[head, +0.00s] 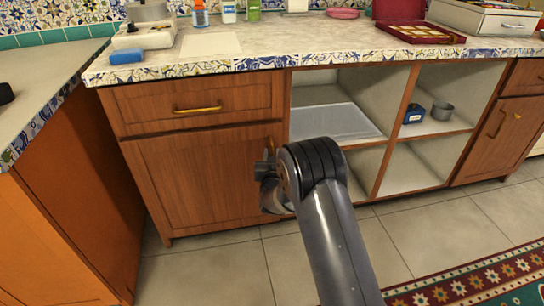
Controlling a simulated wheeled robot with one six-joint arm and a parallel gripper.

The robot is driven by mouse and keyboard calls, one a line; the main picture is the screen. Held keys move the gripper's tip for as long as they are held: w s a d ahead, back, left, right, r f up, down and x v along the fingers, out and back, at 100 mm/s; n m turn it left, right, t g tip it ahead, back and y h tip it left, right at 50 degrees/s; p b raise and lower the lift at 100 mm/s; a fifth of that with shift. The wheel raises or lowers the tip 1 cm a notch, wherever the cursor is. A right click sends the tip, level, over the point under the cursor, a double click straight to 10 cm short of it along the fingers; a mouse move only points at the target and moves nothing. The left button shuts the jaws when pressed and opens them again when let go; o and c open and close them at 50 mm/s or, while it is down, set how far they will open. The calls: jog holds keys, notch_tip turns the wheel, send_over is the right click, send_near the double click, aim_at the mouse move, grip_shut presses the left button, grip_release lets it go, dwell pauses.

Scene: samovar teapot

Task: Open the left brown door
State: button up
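The left brown door (190,182) is the wooden cupboard door below a drawer, at the left of the counter. It looks shut, flush with its frame. My gripper (267,165) is at the door's upper right edge, in front of the area where a small gold piece shows, possibly the door's handle (271,143). My dark wrist covers most of the gripper and the door's right edge. I cannot tell whether the fingers are open, or whether they touch the handle.
The drawer (160,103) above has a gold handle. Another brown door (490,145) is at far right. An orange-brown cabinet (75,190) flanks the left. Tiled floor (215,270) lies in front.

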grip_shut()
jog(key=shift+s, duration=0.15)
dwell(0.4)
